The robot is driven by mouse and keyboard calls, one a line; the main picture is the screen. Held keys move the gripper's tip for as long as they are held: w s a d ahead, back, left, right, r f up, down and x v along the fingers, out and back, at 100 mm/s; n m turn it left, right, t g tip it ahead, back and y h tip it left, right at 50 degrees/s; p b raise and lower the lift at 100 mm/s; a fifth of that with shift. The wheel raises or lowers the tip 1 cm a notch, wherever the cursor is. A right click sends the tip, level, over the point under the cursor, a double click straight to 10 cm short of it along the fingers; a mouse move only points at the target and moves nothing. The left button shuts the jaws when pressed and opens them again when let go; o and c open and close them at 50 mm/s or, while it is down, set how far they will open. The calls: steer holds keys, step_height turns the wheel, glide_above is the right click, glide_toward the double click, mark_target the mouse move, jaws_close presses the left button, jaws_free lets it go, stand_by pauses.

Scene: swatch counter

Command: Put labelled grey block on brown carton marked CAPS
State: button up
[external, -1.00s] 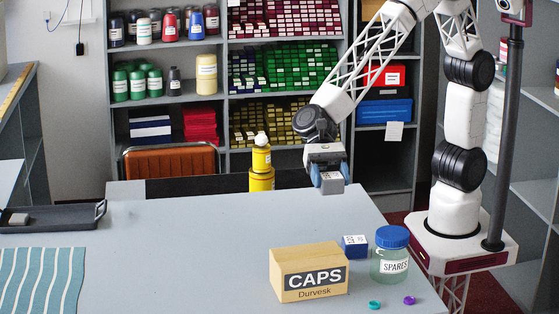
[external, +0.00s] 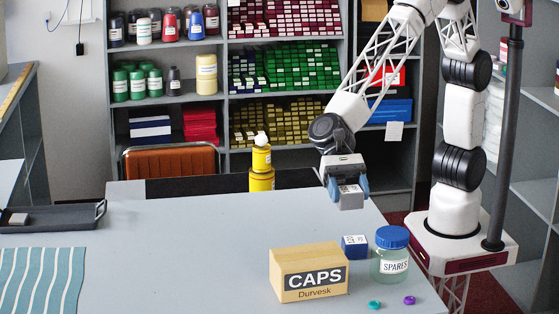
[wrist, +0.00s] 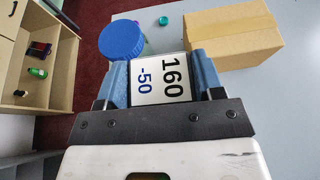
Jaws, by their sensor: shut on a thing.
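My gripper (external: 348,192) is shut on the labelled grey block (external: 351,198), held above the back right of the table. In the wrist view the block (wrist: 160,80) sits between the two blue fingers, its white label reading "160" and "-50". The brown carton marked CAPS (external: 308,273) stands on the table nearer the camera, below and to the left of my gripper. In the wrist view the carton's (wrist: 235,36) bare top shows beyond the right finger, apart from the block.
A SPARES jar with a blue lid (external: 391,254) and a small blue block (external: 354,245) stand right of the carton. A teal cap (external: 374,305) and a purple cap (external: 409,300) lie in front. A yellow bottle (external: 261,168) is behind the table. The table's middle is clear.

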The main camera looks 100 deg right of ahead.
steer(key=shift+w+a, duration=0.1)
glide_above(309, 255)
steer(key=shift+f, duration=0.75)
stand_by(0.5)
steer(key=shift+f, duration=1.75)
steer(key=shift+f, duration=0.1)
steer(key=o, duration=0.9)
steer(key=shift+o, duration=0.2)
